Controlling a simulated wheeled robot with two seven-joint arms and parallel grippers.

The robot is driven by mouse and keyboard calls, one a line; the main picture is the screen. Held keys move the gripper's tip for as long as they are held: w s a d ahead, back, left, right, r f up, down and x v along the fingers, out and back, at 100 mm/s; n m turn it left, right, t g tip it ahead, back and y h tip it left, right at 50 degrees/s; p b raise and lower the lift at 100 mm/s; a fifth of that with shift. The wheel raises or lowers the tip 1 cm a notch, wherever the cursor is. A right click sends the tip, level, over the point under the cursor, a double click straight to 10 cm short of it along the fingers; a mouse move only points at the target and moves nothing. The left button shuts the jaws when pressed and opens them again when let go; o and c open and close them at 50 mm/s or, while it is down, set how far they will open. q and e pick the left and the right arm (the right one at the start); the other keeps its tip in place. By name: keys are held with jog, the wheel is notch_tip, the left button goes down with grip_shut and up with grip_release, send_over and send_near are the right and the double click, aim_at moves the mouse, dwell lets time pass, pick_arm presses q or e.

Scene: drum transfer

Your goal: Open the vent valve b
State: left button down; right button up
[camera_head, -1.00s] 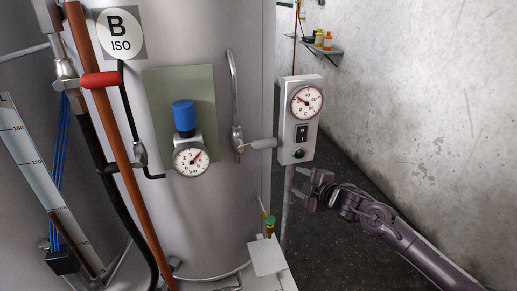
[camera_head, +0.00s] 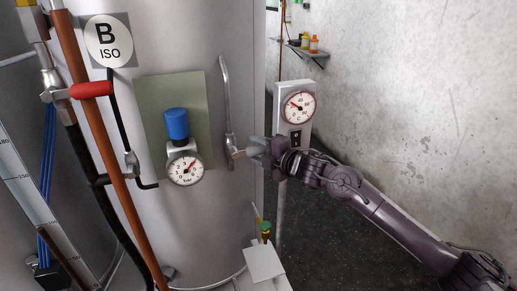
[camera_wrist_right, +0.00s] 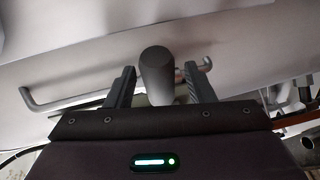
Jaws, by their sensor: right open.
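A valve with a grey lever handle (camera_head: 254,150) sits on the side of drum B, at the foot of a bent vertical pipe (camera_head: 226,95). The handle points out to the right. My right gripper (camera_head: 262,153) is open at the handle's free end and partly hides it. In the right wrist view, the handle's round grey end (camera_wrist_right: 157,75) stands between the two spread fingers (camera_wrist_right: 160,88), with gaps on both sides. My left gripper is not in view.
A box with a dial gauge (camera_head: 300,106) stands just behind my right gripper. A blue-capped regulator (camera_head: 177,124) with a gauge is to the left. A red lever (camera_head: 91,90) and hoses are at far left. A white box (camera_head: 264,263) stands below.

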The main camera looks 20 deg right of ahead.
jog(key=shift+c, duration=0.7)
grip_shut()
